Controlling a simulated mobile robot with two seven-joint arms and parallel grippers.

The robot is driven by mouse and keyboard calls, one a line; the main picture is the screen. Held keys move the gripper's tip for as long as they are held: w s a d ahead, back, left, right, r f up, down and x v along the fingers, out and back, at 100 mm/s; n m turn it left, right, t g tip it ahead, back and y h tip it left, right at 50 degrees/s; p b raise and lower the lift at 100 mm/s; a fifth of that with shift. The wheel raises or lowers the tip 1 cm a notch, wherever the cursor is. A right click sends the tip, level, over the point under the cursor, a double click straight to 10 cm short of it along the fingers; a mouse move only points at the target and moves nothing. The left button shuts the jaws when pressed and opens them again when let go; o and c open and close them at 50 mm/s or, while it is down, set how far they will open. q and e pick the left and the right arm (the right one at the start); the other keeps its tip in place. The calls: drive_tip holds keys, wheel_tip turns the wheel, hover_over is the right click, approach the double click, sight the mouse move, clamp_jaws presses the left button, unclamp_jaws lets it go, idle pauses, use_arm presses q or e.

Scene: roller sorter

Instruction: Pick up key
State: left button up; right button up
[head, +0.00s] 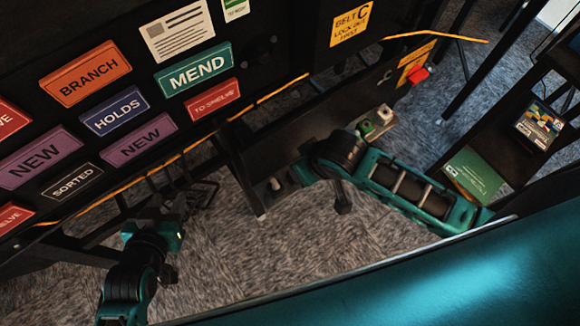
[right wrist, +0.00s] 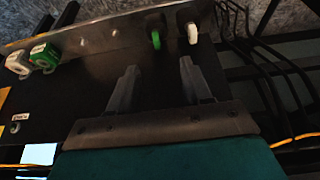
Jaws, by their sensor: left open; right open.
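I cannot be sure which item is the key. In the right wrist view, a small green-headed piece (right wrist: 155,38) and a small white-headed piece (right wrist: 193,33) stand near the far edge of a dark panel (right wrist: 85,85). My right gripper (right wrist: 157,78) is open and empty, with its fingers pointing towards these two pieces but apart from them. In the head view a small pale piece (head: 275,184) shows on the dark shelf, near the end of my right arm; the right fingers are hard to make out there. My left gripper (head: 203,192) is open and empty at lower left.
A green lock-like block (right wrist: 45,57) and a white one (right wrist: 18,63) sit left on the panel. A red block (head: 418,74) is beside yellow labels. A sign board (head: 110,85) fills the upper left. Black cables (right wrist: 262,55) run at right. Books (head: 474,174) lie on a shelf.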

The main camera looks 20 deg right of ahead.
drive_tip(key=x, duration=0.3)
drive_tip(key=b+x, duration=0.1)
drive_tip(key=x, duration=0.7)
drive_tip(key=shift+w+d+b, duration=0.2)
drive_tip(key=shift+w+b, duration=0.1)
drive_tip(key=shift+b, duration=0.1)
drive_tip(key=shift+w+f, duration=0.1)
drive_tip(key=shift+f, duration=0.1)
use_arm(q)
drive_tip(key=shift+s+d+f, duration=0.15)
drive_tip(key=shift+s+f, duration=0.05)
drive_tip(key=shift+f, duration=0.8)
use_arm(e)
drive_tip(key=shift+c, duration=0.7)
clamp_jaws()
